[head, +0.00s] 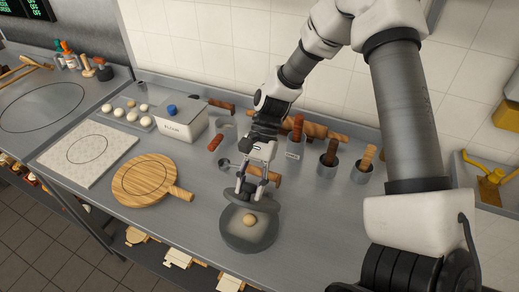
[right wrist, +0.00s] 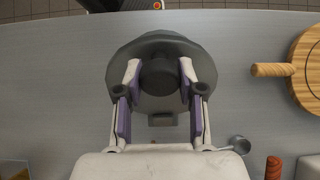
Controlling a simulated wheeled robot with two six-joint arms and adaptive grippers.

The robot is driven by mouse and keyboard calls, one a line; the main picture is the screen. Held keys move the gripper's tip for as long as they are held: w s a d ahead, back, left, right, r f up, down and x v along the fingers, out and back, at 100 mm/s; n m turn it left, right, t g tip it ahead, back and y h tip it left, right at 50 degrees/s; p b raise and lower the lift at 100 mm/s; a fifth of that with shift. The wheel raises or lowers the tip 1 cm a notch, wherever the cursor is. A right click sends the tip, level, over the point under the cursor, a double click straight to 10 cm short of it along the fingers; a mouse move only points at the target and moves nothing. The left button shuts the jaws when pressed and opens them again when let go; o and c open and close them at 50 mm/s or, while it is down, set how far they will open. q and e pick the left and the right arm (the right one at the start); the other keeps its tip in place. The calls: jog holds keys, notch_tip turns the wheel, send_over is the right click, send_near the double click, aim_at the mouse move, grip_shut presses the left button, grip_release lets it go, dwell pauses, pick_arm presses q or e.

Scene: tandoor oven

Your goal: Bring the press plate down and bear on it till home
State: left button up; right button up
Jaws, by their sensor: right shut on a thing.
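The press is a round dark-grey tool on the steel counter. Its lower disc (head: 240,240) lies flat with a pale dough ball (head: 249,219) on it. The upper press plate (head: 236,197) is raised above the back part of the lower disc and tilted, apart from the ball's visible top. My right gripper (head: 250,188) is shut on the dark knob of the press plate. In the right wrist view the plate (right wrist: 160,43) lies beyond my fingers, with its knob (right wrist: 158,75) between them; the dough ball is hidden there. My left gripper is not in view.
A round wooden board (head: 140,178) with a handle lies left of the press, and a pale square slab (head: 88,152) farther left. A white box (head: 181,122), a tray of dough balls (head: 127,112) and metal cups with wooden-handled tools (head: 328,160) stand behind. The counter right of the press is clear.

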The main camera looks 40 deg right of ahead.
aim_at(246, 200)
jog(key=shift+b+x, duration=0.6)
jog(key=shift+x, duration=0.35)
jog(key=shift+s+a, duration=0.2)
jog(key=shift+a, duration=0.15)
jog(key=shift+b+x, duration=0.7)
jog(key=shift+x, duration=0.2)
jog(key=shift+s+a+f, duration=0.1)
jog(key=shift+a, duration=0.2)
jog(key=shift+f, duration=0.1)
